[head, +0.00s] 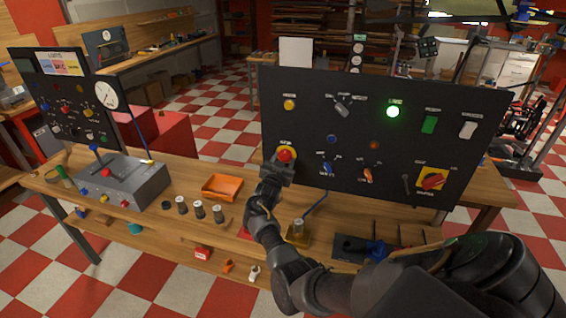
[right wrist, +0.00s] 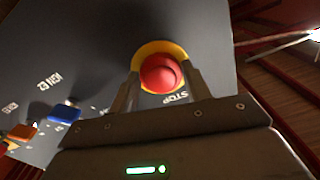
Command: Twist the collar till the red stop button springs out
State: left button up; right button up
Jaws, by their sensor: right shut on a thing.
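The red stop button (head: 284,155) is at the lower left of the dark upright panel (head: 330,112), on a yellow ring. In the right wrist view the button (right wrist: 160,73) is a round red cap in front of the yellow ring (right wrist: 166,47), with the word STOP beside it. My right gripper (head: 279,164) is at the button, its two fingers on opposite sides of the red cap, shut on it. The right wrist view shows the fingers (right wrist: 163,88) flanking the cap. A separate collar cannot be told apart from the cap. My left gripper is not in view.
An orange tray (head: 222,187) and a grey control box (head: 120,183) stand on the wooden bench left of my arm.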

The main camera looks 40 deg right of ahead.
jog(key=m+b, duration=0.3)
jog(key=b, duration=0.1)
jog(key=shift+f+m, duration=0.15)
jog(key=shift+m, duration=0.25)
jog(key=shift+w+m+b, duration=0.1)
jog(key=shift+m+b, duration=1)
jog(key=shift+b, duration=0.15)
jog(key=shift+a+r+m+b, duration=0.1)
jog(key=shift+r+m+b, duration=0.2)
jog(key=shift+m, duration=0.1)
jog(key=o, duration=1)
